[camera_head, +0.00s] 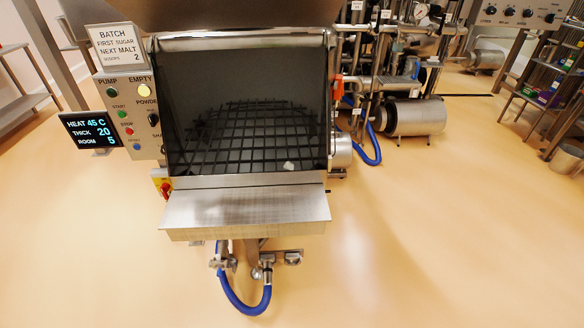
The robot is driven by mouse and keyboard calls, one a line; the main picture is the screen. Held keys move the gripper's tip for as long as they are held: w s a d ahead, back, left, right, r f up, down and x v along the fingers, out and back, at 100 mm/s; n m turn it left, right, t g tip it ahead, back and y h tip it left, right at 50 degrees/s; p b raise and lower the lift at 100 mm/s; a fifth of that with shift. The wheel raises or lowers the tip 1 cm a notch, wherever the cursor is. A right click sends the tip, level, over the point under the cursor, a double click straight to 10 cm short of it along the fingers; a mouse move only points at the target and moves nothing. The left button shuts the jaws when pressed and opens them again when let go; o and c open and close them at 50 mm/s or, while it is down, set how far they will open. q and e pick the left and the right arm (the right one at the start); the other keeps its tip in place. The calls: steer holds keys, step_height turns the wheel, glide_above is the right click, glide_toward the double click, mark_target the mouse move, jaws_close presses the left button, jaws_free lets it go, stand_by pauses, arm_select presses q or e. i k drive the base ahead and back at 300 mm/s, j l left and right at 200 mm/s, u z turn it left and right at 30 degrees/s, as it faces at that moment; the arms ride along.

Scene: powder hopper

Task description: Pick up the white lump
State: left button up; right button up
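The small white lump (289,166) lies on the dark grid (235,140) inside the open hopper, near its front right corner. The hopper is a steel box with a flat steel shelf (245,207) along its front. Neither of my grippers shows in the head view, so I cannot see whether they hold anything.
A control panel (128,115) with buttons and a dark display (91,130) stand at the hopper's left. Pipes and a steel motor (415,116) stand at the right. A blue hose (243,305) hangs below the shelf.

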mark_target(288, 166)
steer(key=i+l+u, duration=0.25)
steer(key=i+l, duration=0.2)
steer(key=l, duration=0.2)
steer(key=i+l+u, duration=0.15)
steer(key=l, duration=0.2)
steer(key=i+l+u, duration=0.15)
steer(key=i+l, duration=0.1)
steer(key=l, duration=0.1)
